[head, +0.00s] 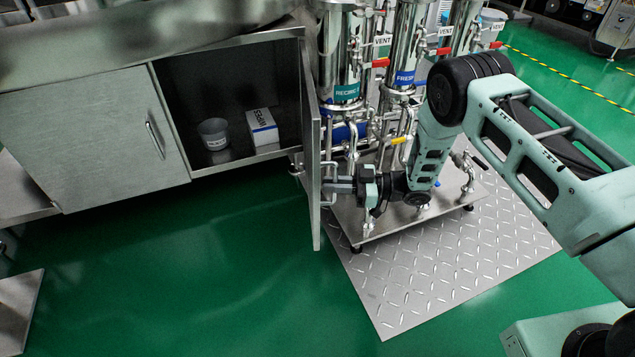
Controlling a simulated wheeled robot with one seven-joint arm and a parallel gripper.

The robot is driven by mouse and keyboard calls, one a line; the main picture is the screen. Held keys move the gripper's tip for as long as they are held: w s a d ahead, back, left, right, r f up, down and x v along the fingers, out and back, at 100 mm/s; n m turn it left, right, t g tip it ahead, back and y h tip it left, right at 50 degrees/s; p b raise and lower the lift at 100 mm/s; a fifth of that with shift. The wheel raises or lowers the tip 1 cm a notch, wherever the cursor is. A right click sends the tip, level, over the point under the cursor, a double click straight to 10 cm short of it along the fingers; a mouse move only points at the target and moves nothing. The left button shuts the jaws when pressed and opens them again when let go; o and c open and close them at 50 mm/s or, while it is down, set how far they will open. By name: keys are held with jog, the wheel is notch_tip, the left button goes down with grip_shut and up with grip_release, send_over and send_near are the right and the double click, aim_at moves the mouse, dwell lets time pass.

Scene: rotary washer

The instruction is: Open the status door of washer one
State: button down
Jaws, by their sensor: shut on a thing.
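A grey metal cabinet (245,52) stands under a large steel body at the upper left. Its right door (312,150) stands swung wide open and shows almost edge-on, beside the open compartment (190,90). My gripper (331,187) is at the right, outer face of this door, near its lower half. It is shut on the door's handle, which is mostly hidden by the fingers. The left door (90,135) is closed and has a curved handle (155,139). No label naming the washer or the door is readable.
A small bucket (213,134) and a white box (262,127) sit inside the compartment. Steel filter columns (405,45) with pipes and valves stand on a skid close behind my gripper. A tread plate (430,270) lies beneath. The green floor (200,280) in front is clear.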

jog(key=shift+d, duration=1.1)
jog(key=c, duration=1.5)
grip_release()
jog(key=shift+c, duration=0.2)
jog(key=shift+w, duration=0.1)
jog(key=s+d+p, duration=0.2)
jog(key=d+p, duration=0.3)
jog(key=d, duration=1.2)
jog(key=shift+s, duration=0.35)
jog(key=shift+d, duration=0.1)
